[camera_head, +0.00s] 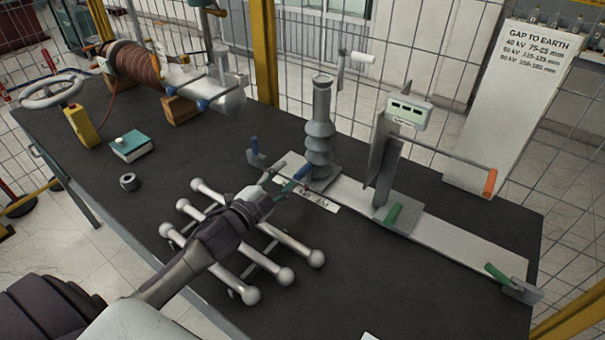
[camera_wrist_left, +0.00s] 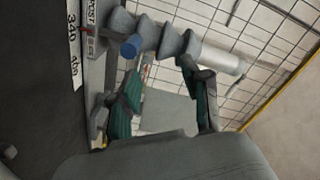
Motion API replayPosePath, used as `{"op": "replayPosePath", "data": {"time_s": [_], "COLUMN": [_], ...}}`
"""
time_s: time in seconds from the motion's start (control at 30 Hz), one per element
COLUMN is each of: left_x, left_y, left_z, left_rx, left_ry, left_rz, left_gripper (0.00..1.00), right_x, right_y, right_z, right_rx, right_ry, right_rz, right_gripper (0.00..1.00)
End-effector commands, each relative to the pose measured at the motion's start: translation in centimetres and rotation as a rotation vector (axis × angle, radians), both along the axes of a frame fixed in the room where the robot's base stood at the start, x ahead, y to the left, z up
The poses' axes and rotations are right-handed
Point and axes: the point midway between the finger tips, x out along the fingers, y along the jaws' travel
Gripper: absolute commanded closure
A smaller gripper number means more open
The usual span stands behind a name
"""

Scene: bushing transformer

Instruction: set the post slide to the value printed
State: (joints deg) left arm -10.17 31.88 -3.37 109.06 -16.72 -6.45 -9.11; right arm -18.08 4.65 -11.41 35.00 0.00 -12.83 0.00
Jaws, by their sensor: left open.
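The post slide carries a grey ribbed insulator post (camera_head: 319,135) standing upright on a pale rail (camera_head: 460,240). A blue handle (camera_head: 302,172) sits at its base; a blue round end (camera_wrist_left: 130,47) shows close up in the left wrist view. My left gripper (camera_head: 288,187) is open just in front of the post base, by the blue handle. Its green-padded fingers (camera_wrist_left: 165,100) stand apart; I cannot tell whether they touch the handle.
A white board (camera_head: 515,100) prints "GAP TO EARTH" with kV and mm ranges. A display unit (camera_head: 407,111) stands on the rail with an orange-tipped rod (camera_head: 490,182). A rack of silver ball-ended bars (camera_head: 275,240) lies under my left arm. A coil (camera_head: 137,64) stands back left.

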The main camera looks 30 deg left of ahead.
Motion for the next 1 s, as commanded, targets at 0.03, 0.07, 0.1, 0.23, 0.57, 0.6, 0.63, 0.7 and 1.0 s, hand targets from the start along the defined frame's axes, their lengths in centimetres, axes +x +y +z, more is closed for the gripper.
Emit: {"op": "replayPosePath", "data": {"time_s": [0.03,0.07,0.1,0.23,0.57,0.6,0.63,0.7,1.0], "left_x": [0.0,0.0,0.0,1.5,6.6,6.9,7.0,7.3,7.4], "left_y": [0.0,-0.1,0.0,-0.2,-1.0,-1.0,-1.1,-1.1,-1.1], "left_z": [-1.4,-2.1,-3.0,-3.7,-4.0,-4.0,-4.1,-4.1,-4.1], "left_rx": [-0.004,-0.005,-0.006,-0.002,-0.002,-0.002,-0.002,-0.001,-0.001], "left_ry": [0.005,0.005,0.004,-0.004,0.001,0.002,0.002,0.002,0.002], "left_rz": [0.003,0.003,0.003,0.001,0.001,0.0,0.0,0.0,-0.001], "left_gripper": [0.53,0.53,0.53,0.53,0.53,0.53,0.53,0.53,0.56], "right_x": [-0.1,-0.1,0.0,1.2,2.6,2.5,2.5,2.3,1.5], "right_y": [0.0,0.0,0.0,0.1,0.2,0.2,0.2,0.2,0.3], "right_z": [-0.1,-0.1,-0.2,0.4,1.3,1.3,1.3,1.3,1.3], "right_rx": [0.0,0.0,0.0,0.002,0.005,0.005,0.004,0.005,0.004], "right_ry": [0.002,0.001,0.0,-0.018,-0.041,-0.04,-0.039,-0.036,-0.024], "right_rz": [0.0,0.0,0.0,0.0,0.001,0.001,0.001,0.001,0.0], "right_gripper": [0.6,0.6,0.6,0.6,0.6,0.6,0.6,0.6,0.6]}}
